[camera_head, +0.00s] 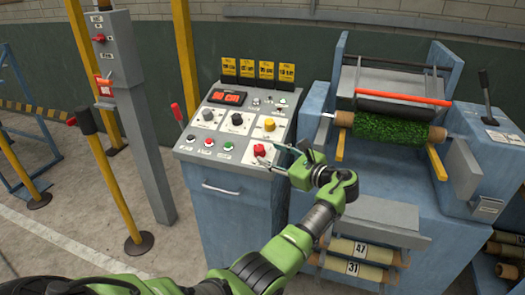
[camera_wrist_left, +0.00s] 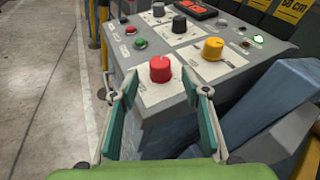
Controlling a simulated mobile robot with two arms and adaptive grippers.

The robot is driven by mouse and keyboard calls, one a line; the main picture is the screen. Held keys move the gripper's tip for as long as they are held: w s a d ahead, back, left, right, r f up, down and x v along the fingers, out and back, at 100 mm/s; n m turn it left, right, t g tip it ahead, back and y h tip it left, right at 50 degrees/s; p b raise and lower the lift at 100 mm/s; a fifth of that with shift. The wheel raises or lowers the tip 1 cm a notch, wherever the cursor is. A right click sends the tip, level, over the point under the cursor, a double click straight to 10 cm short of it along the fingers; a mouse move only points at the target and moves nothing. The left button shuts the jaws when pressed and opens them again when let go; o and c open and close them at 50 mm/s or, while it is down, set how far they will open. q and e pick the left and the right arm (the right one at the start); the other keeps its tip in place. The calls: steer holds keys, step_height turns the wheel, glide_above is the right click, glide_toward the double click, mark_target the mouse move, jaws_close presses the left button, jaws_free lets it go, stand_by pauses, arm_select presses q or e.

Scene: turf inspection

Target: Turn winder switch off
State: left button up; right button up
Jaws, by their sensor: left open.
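The control console (camera_head: 215,158) stands left of the winder, with a sloped panel of knobs, buttons and a red display. A red knob (camera_head: 259,151), which seems to be the winder switch, sits at the panel's front right corner; it also shows in the left wrist view (camera_wrist_left: 160,68) with a pale pointer mark on top. My left gripper (camera_head: 285,155) is beside the knob from the right. In the left wrist view its open fingers (camera_wrist_left: 158,95) lie left and right of the knob, apart from it. The knob's label is too small to read. My right gripper is not in view.
The winder (camera_head: 400,180), with a green turf roll (camera_head: 388,131), fills the right. A grey post (camera_head: 126,95) and yellow poles stand left; floor there is partly free.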

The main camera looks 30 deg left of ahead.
arm_select(q)
steer(key=v, duration=0.5)
steer(key=shift+s+d, duration=0.1)
steer(key=shift+d, duration=0.05)
